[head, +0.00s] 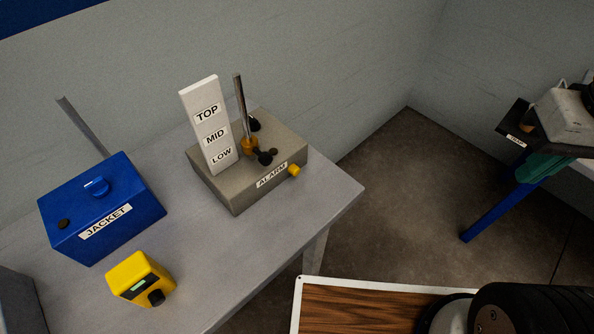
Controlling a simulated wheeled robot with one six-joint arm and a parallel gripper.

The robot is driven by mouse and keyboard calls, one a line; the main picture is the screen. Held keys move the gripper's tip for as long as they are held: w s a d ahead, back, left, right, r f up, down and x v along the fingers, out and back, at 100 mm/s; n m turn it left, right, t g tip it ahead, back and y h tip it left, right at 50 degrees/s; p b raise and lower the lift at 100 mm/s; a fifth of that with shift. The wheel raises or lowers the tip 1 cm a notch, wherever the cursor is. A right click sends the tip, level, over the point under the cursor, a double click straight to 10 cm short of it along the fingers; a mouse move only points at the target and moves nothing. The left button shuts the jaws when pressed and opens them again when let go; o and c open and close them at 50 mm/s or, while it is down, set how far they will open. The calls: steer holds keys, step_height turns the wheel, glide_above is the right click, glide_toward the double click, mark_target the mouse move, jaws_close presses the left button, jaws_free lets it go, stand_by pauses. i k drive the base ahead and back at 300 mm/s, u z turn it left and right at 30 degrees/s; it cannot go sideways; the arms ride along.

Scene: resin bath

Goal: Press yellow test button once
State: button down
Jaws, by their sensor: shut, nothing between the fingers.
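A small yellow button (294,170) sticks out of the front face of a grey-beige box (232,194), just right of its "ALARM" label. Nothing touches the button and its front is unobstructed. On top of the box stand a white plate (197,115) marked TOP, MID and LOW and an upright metal rod (240,103). My gripper is not in the head view.
The grey table (230,255) also holds a blue "JACKET" box (75,218) with a blue knob and a yellow device (136,275) with a black knob. Open floor (390,190) lies right of the table. A black stand (520,125) carries a pale object at far right.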

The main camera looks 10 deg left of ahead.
mark_target(293, 170)
steer(key=z, duration=0.95)
steer(key=k, duration=1.95)
steer(key=u, duration=1.55)
steer(key=i, duration=0.5)
steer(key=u, duration=0.05)
